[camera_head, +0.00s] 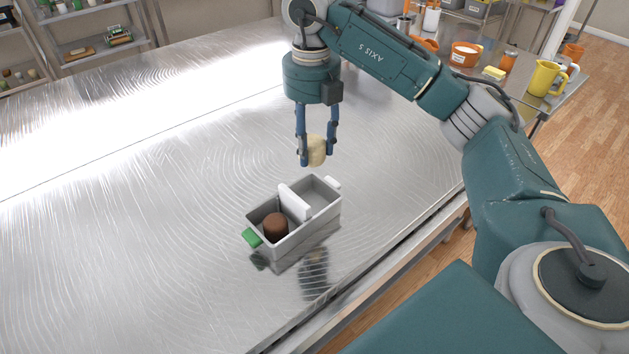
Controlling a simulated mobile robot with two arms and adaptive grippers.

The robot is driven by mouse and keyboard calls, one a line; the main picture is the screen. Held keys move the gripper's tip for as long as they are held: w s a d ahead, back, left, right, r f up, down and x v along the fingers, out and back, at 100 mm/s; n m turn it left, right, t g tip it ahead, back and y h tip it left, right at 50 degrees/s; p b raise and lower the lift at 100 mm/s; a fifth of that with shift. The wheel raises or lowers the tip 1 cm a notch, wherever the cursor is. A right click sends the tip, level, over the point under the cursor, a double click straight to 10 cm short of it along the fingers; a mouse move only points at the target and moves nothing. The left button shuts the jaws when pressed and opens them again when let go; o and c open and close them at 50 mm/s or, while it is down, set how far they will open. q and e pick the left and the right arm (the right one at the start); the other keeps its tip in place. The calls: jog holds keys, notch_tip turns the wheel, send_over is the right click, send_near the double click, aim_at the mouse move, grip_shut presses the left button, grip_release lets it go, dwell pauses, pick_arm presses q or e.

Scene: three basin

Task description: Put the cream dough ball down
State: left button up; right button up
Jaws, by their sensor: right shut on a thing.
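The cream dough ball (317,150) is held between the blue fingers of my right gripper (316,158). The gripper points down and hangs above the far side of a grey basin (322,221) on the metal table. The basin has a white divider (294,202) across it. A brown dough ball (275,226) lies in the near left compartment, by the green handle (252,238). The far right compartment (319,193), by the white handle (333,183), looks empty. My left gripper is not in view.
The steel table (130,240) is clear around the basin. Its front edge runs along the lower right. A side table at the upper right holds a yellow jug (545,78), an orange tub (465,54) and other items. Shelves (95,45) stand at the upper left.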

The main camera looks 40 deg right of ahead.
pick_arm(q)
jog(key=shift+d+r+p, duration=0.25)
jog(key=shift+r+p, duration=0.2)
jog(key=shift+p, duration=0.05)
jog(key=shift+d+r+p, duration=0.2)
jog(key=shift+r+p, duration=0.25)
jog(key=shift+p, duration=0.05)
pick_arm(e)
notch_tip(320, 180, down, 10)
jog(key=shift+f, duration=0.15)
jog(key=shift+d, duration=0.1)
jog(key=shift+f, duration=0.2)
jog(key=shift+f+b, duration=0.45)
jog(key=shift+b, duration=0.05)
jog(key=o, duration=0.9)
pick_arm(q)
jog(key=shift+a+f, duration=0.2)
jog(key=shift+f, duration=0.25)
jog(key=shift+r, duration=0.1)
pick_arm(e)
jog(key=shift+r, duration=0.15)
